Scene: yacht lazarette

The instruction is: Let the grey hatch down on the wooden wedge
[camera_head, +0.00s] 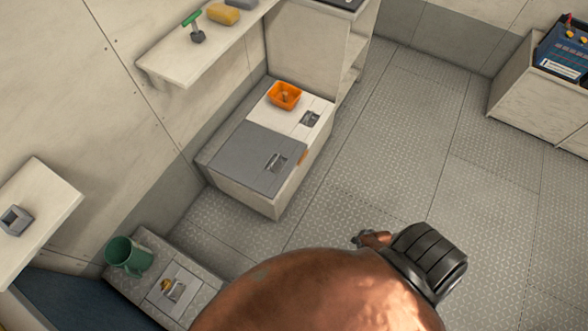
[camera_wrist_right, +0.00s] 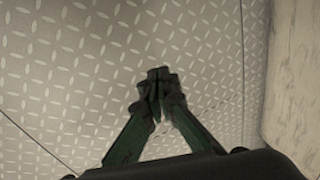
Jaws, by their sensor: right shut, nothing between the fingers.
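The grey hatch (camera_head: 250,160) lies flat or nearly flat over the near half of a pale locker box, with a recessed latch on it. A small orange-brown wooden piece, which looks like the wedge (camera_head: 302,157), sits at the hatch's right edge; I cannot tell how far it lies under the hatch. My right gripper (camera_wrist_right: 160,80) is shut and empty over the diamond-plate floor in the right wrist view, apart from the hatch. In the head view my right arm hides most of it. My left gripper is not in view.
An orange bin (camera_head: 284,95) stands on the white lid (camera_head: 290,115) beside the hatch. A wall shelf (camera_head: 200,60) is above. A cabinet (camera_head: 530,100) with a blue case is far right. The floor (camera_head: 400,140) between is clear.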

